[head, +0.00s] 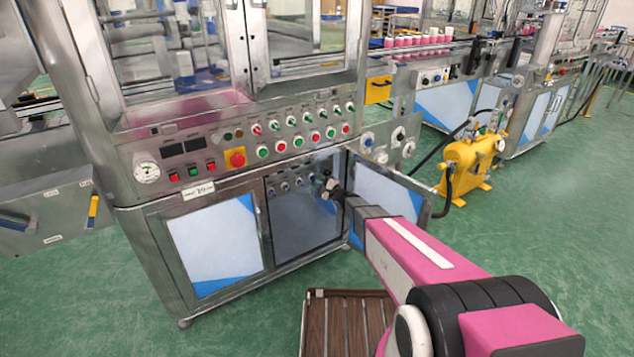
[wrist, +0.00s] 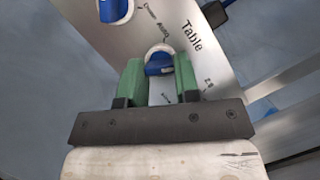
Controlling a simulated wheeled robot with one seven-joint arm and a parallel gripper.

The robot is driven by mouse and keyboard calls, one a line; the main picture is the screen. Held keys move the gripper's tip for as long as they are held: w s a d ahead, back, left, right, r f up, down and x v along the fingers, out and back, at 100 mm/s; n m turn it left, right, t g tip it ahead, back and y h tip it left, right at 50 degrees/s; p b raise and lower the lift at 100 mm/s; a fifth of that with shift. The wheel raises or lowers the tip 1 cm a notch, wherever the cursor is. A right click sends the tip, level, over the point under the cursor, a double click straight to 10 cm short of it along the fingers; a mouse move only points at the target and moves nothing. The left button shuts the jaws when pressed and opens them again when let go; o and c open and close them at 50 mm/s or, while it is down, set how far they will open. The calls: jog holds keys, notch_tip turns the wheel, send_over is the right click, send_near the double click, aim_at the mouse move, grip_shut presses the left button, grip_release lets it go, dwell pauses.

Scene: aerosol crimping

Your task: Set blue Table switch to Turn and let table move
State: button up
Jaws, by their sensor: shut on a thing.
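The blue Table switch (wrist: 158,66) shows in the wrist view, set in a pale round collar on a metal panel. The word "Table" is printed to its right, with smaller position labels above and below it. The lower label is too small to read surely. My gripper (wrist: 158,72) has its green fingers on both sides of the switch and is shut on it. In the head view my gripper (head: 327,187) reaches into the open lower cabinet at the right end of a row of small knobs. There it hides the Table switch.
Another blue switch (wrist: 115,9) sits at the upper left in the wrist view. The open cabinet door (head: 385,195) stands right beside my arm. Buttons and a red emergency stop (head: 236,158) line the panel above. A slatted wooden platform (head: 345,320) lies on the floor below.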

jog(key=shift+f+m+t, duration=0.15)
jog(key=shift+m+t, duration=0.55)
jog(key=shift+m, duration=1.5)
jog(key=o, duration=0.9)
jog(key=shift+s, duration=0.1)
jog(key=v, duration=1)
jog(key=shift+s+d+f, duration=0.25)
